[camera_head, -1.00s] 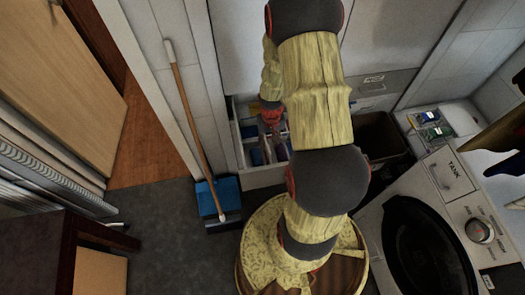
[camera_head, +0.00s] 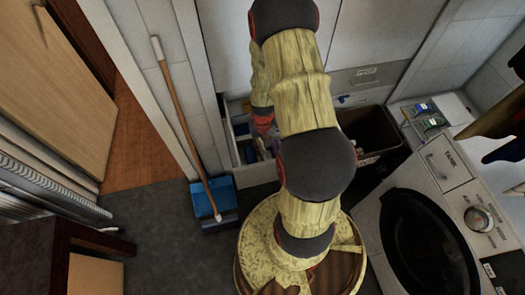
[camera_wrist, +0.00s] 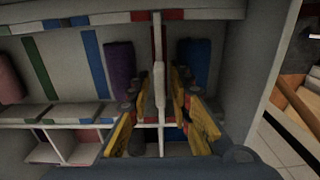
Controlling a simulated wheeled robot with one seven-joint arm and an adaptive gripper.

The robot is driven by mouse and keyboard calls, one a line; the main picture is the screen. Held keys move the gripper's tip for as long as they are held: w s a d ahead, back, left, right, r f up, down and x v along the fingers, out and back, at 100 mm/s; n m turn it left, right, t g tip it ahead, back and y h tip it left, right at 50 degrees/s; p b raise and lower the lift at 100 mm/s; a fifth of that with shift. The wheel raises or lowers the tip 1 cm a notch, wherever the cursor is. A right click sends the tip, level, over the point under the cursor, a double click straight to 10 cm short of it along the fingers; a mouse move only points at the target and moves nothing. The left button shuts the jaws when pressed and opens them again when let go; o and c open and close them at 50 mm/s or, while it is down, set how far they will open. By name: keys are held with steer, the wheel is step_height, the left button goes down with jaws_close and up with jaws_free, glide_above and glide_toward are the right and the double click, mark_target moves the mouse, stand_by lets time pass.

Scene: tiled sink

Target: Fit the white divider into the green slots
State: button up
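The white divider (camera_wrist: 160,85) shows nearly edge-on in the wrist view, between the fingertips of my gripper (camera_wrist: 160,76). The fingers come in from both sides and look shut on it; the contact is partly dark. Its far end is near the red marks on the drawer's edge. The green slot mark (camera_wrist: 50,25) on the far wall is well to the left, with a green stripe (camera_wrist: 40,68) on the floor below it. The divider's lower edge is hidden. In the head view my gripper (camera_head: 262,138) is over the drawer (camera_head: 233,158), largely hidden by my arm.
A purple roll (camera_wrist: 120,68) stands left of the divider and a blue roll (camera_wrist: 194,62) right of it. A pink roll (camera_wrist: 8,82) is at the far left. Small compartments (camera_wrist: 85,152) lie nearer. A dark bin (camera_head: 375,130) is right of the drawer.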

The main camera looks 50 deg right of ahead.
jaws_close()
stand_by(0.4)
